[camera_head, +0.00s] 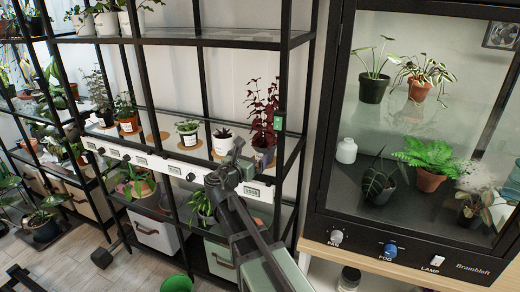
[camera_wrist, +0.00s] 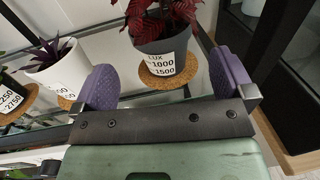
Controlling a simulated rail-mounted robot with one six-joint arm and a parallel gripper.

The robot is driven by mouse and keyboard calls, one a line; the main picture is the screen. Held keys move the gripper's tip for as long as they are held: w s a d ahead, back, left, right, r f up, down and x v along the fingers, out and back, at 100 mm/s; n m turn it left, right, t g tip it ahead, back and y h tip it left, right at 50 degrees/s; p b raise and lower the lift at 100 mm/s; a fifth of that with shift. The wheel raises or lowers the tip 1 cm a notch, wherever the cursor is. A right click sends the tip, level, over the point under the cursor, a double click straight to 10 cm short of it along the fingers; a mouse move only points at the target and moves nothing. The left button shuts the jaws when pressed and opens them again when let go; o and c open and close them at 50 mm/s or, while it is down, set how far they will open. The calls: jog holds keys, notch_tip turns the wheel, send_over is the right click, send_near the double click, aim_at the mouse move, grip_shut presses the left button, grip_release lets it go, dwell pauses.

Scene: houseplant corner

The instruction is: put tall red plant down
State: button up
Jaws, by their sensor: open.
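The tall red plant (camera_head: 264,112) stands upright in a dark grey pot at the right end of the middle glass shelf, by the rack's right post. In the wrist view its pot (camera_wrist: 163,45) has a white label reading LUX 1000 1500 and stands on a round cork mat (camera_wrist: 184,74). My gripper (camera_wrist: 165,80) is open, its purple pads apart on either side of the view, with the pot beyond and between them. The pads do not appear to touch the pot. In the head view my arm covers part of the shelf front, and the fingertips are hard to make out.
Left of the red plant, a white pot with a purple plant (camera_head: 222,141) and other small pots stand on cork mats. A glass cabinet (camera_head: 335,205) with FAN, FOG and LAMP knobs stands to the right. The rack's black post (camera_head: 281,90) is close to the red plant.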

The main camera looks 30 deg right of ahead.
jog(key=s+a+f+m+g+y, duration=0.3)
jog(key=s+f+m+g+y, duration=0.25)
jog(key=s+f+m, duration=0.55)
jog(key=s+a+f+m+g+y, duration=0.55)
jog(key=s+a+m+y, duration=0.5)
jog(key=m, duration=0.35)
notch_tip(320, 180, up, 13)
jog(key=t+h+p, duration=0.1)
jog(key=p, duration=1.2)
jog(key=shift+a+f, duration=0.15)
jog(key=shift+a, duration=0.2)
